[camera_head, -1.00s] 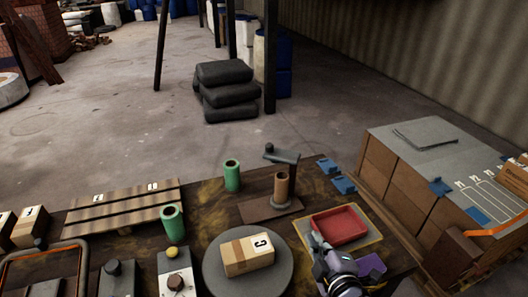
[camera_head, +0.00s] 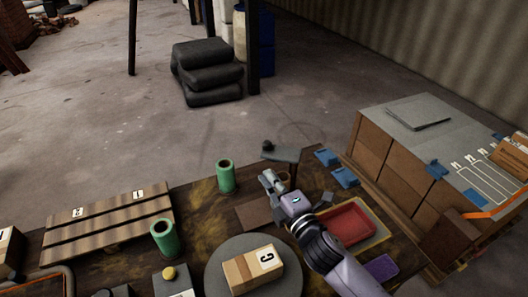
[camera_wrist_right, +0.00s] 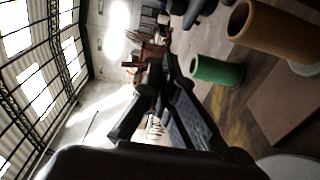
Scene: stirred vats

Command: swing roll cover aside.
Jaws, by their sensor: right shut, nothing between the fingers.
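The roll cover (camera_head: 287,155) is a dark flat plate with a round knob (camera_head: 267,146) at its left end. It sits above and behind the brown roll tube, off to the side of its top as seen here. In the head view my right gripper (camera_head: 270,181) is shut and empty, in front of the tube and below the cover, apart from the knob. It hides most of the tube. In the right wrist view the brown tube (camera_wrist_right: 268,30) shows at the upper right, beside my dark fingers (camera_wrist_right: 158,85). My left gripper is not in view.
Two green tubes (camera_head: 226,176) (camera_head: 165,238) stand to the left. Blue clips (camera_head: 344,177) lie right of the cover; stacked boxes (camera_head: 392,180) stand farther right.

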